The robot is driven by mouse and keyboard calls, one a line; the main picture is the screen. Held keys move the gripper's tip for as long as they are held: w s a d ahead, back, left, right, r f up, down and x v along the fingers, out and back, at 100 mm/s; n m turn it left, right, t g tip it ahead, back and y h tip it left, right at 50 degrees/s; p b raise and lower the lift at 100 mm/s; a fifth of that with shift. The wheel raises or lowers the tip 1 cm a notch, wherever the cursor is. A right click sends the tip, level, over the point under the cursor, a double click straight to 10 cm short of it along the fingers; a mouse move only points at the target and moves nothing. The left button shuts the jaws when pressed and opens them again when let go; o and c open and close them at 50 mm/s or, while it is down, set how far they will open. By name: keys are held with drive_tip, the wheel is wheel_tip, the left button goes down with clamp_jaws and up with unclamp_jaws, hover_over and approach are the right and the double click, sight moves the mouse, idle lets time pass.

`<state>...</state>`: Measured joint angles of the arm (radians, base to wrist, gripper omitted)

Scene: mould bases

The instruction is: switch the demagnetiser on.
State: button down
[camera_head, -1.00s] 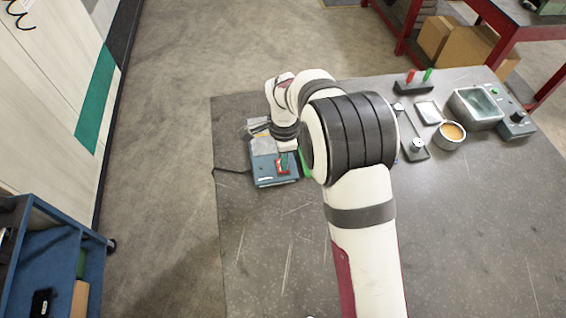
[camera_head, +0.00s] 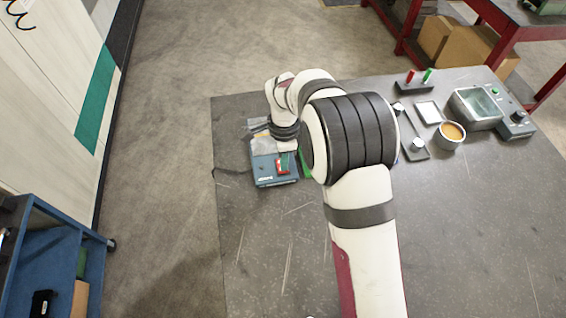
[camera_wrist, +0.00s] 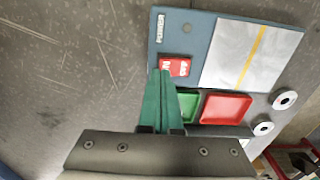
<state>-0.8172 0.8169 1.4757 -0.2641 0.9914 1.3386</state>
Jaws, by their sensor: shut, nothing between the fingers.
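The demagnetiser is a blue box (camera_wrist: 190,27) with a silver plate and a yellow stripe; in the head view it lies at the table's left side (camera_head: 262,172), partly under my wrist. Its red switch (camera_wrist: 176,66) sits near one edge of the plate and carries white marks too small to read. The switch also shows in the head view (camera_head: 282,167). My gripper (camera_wrist: 161,73) has green fingers closed together and empty. Their tips are right beside the switch in the wrist view; I cannot tell whether they touch it.
A green tray (camera_wrist: 188,106) and a red tray (camera_wrist: 226,107) lie close beside the fingers. Two metal rings (camera_wrist: 284,99) lie past the red tray. A tan-filled cup (camera_head: 452,131) and a grey device (camera_head: 476,107) stand at the right. The front of the table is bare.

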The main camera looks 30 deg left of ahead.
drive_tip(key=shift+f, duration=1.15)
idle(0.6)
drive_tip(key=shift+r, duration=3.55)
drive_tip(key=s+d+r, duration=0.1)
drive_tip(key=d+r, duration=0.3)
drive_tip(key=d, duration=0.3)
drive_tip(key=s+d+r+n, duration=0.1)
drive_tip(key=s+d+r, duration=0.1)
drive_tip(key=d+r, duration=0.35)
drive_tip(key=s+d+r, duration=0.1)
drive_tip(key=d+r, duration=0.1)
drive_tip(key=d, duration=0.7)
drive_tip(key=s+d+n+y, duration=0.1)
drive_tip(key=s+d, duration=0.3)
drive_tip(key=s, duration=0.3)
drive_tip(key=s+d+n, duration=0.1)
drive_tip(key=s+d, duration=0.4)
drive_tip(key=s, duration=0.3)
drive_tip(key=shift+s+d+y, duration=0.15)
drive_tip(key=shift+y, duration=0.25)
